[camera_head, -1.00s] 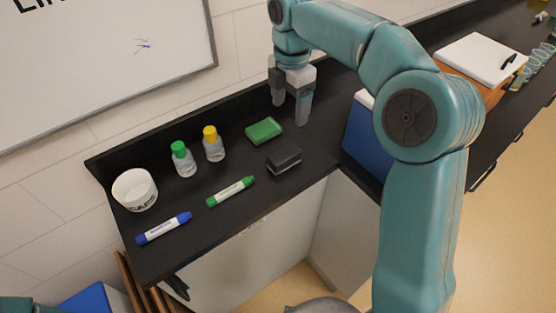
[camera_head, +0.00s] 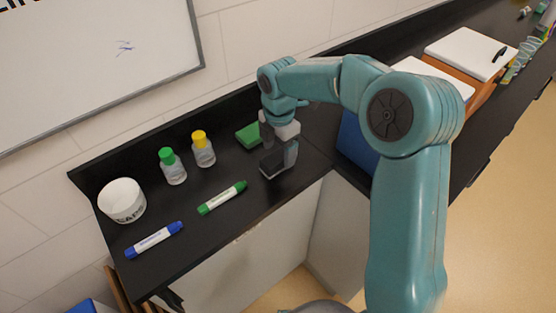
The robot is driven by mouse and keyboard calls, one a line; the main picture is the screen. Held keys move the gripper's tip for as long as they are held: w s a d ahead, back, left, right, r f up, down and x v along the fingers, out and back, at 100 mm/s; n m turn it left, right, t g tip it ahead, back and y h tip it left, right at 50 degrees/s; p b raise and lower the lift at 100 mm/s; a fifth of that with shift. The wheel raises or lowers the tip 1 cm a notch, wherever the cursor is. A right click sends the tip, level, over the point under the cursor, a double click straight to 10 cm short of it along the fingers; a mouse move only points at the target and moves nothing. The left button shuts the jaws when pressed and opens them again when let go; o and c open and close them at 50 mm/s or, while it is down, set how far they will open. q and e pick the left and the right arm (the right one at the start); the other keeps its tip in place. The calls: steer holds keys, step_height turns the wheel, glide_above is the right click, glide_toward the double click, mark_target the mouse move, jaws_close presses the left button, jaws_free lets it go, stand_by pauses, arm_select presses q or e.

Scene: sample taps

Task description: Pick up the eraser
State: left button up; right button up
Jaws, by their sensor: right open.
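The black eraser (camera_head: 271,166) lies on the dark counter near its front edge, with a lighter strip along its base. My right gripper (camera_head: 278,153) is open and pointing down over the eraser. One finger is at the eraser's right side, and the other is behind its far left side. The gripper partly hides the eraser, and I cannot tell whether the fingers touch it. My left gripper is not in view.
A green sponge (camera_head: 246,136) lies just behind the gripper. To the left are a green marker (camera_head: 222,198), a blue marker (camera_head: 154,240), a green-capped bottle (camera_head: 173,168), a yellow-capped bottle (camera_head: 203,150) and a white tub (camera_head: 122,201). A blue object (camera_head: 357,145) stands right.

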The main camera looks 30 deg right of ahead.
mark_target(277, 156)
steer(key=f, duration=0.3)
steer(key=shift+w+a+f, duration=0.15)
steer(key=shift+w+f, duration=0.15)
steer(key=shift+w, duration=0.05)
steer(key=shift+s, duration=0.2)
steer(key=shift+w, duration=0.15)
steer(key=c, duration=1)
steer(key=shift+c, duration=0.2)
steer(key=shift+r, duration=0.45)
step_height(277, 156, up, 19)
steer(key=p, duration=0.1)
steer(key=shift+p, duration=0.3)
steer(key=shift+r, duration=0.1)
steer(key=shift+o, duration=0.4)
